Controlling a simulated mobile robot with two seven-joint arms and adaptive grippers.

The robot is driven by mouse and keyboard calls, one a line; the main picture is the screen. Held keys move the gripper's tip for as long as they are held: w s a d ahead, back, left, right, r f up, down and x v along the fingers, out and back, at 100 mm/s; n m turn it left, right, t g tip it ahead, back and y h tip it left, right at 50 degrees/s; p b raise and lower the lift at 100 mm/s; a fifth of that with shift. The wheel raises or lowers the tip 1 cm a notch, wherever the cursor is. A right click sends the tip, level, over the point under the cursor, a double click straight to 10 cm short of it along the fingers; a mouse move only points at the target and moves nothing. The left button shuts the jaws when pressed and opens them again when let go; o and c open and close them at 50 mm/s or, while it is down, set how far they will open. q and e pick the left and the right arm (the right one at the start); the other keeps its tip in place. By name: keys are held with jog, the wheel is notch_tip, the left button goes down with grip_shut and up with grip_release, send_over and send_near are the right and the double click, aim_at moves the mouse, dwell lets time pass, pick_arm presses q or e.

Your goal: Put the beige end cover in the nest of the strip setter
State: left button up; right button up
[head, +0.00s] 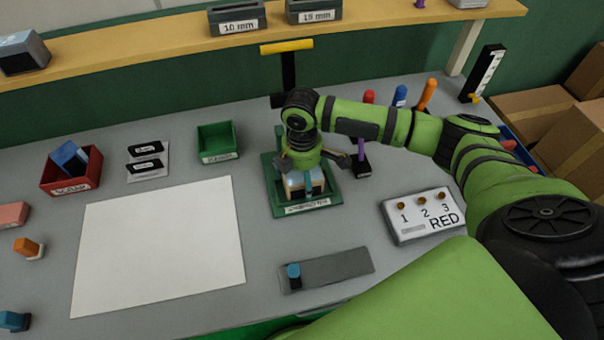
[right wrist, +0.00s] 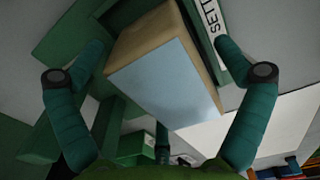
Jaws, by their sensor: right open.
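The beige end cover (head: 303,184) is a small block with a pale blue top. It stands at the strip setter's green base (head: 277,200), just behind the label; I cannot tell whether it sits fully in the nest. My right gripper (head: 312,162) is above it, open, with its fingers spread around the block. In the right wrist view the end cover (right wrist: 165,75) lies between the spread teal fingers (right wrist: 163,75), with gaps at both sides. The setter's yellow handle (head: 286,46) stands up behind my wrist. My left gripper is not in view.
A grey panel (head: 418,214) marked RED stands to the right. A purple-handled tool (head: 361,160) stands close beside the setter. A grey plate (head: 335,267) with a blue peg lies in front. A white sheet (head: 160,245), a green bin (head: 218,143) and a red bin (head: 87,180) are left.

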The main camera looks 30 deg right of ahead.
notch_tip(320, 180, up, 12)
jog(key=b, duration=0.2)
jog(key=shift+r+b, duration=0.2)
jog(key=shift+b, duration=0.1)
